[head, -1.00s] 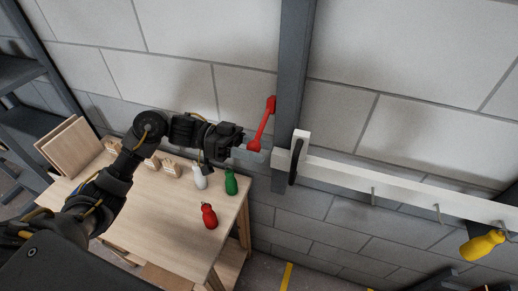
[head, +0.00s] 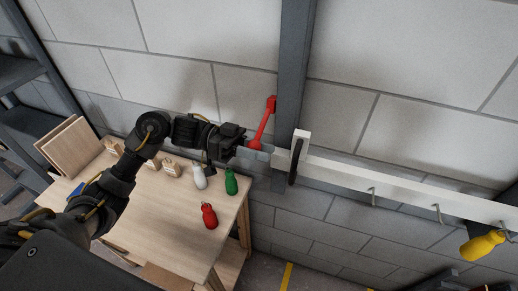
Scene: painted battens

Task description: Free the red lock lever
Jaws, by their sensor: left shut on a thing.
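The red lock lever (head: 263,125) is mounted on the dark grey upright post (head: 293,80). It hangs from its upper end and slants down to the left. My left gripper (head: 256,153) is at the lever's lower end, with its grey fingers shut on it; the fingers partly hide that end. A white batten (head: 400,188) runs from the post to the right, with a dark oval piece (head: 295,162) near its left end. My right gripper is not in view.
A wooden table (head: 170,225) below holds a red bottle (head: 209,216), a green bottle (head: 231,182), a white bottle (head: 199,177) and small wooden blocks. A yellow object (head: 482,245) hangs under the batten, which carries hooks. A dark shelf (head: 25,130) stands at left.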

